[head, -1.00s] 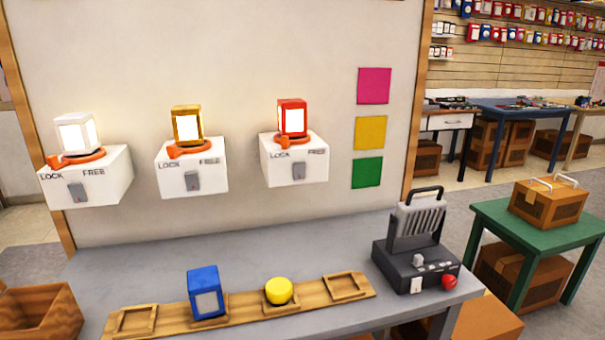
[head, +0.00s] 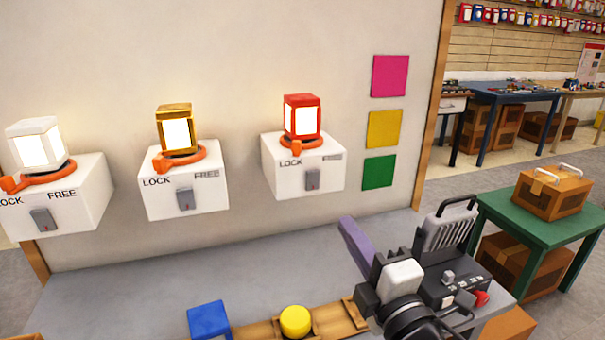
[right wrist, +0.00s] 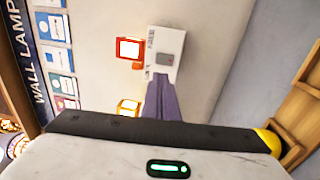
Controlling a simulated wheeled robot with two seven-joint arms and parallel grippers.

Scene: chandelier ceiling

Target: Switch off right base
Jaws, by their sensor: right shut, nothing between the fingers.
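The right base is a white box (head: 290,178) on the wall. It carries a lit red lamp (head: 301,120) seated in an orange ring, the words LOCK and FREE, and a grey switch (head: 312,180) on its front. In the right wrist view the same base (right wrist: 174,38) and its grey switch (right wrist: 165,59) show sideways, with the red lamp lit. My right gripper (head: 345,224) has purple fingers, shut and empty, below and right of the base and apart from it. The fingers also show in the right wrist view (right wrist: 160,80), pointing toward the base. My left gripper is not in view.
Two more white bases, with a lit gold lamp (head: 176,130) and a lit white lamp (head: 38,145), are at left. The grey table below holds a blue block (head: 209,319), a yellow piece (head: 295,321) and a dark device (head: 465,275) behind my right arm.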

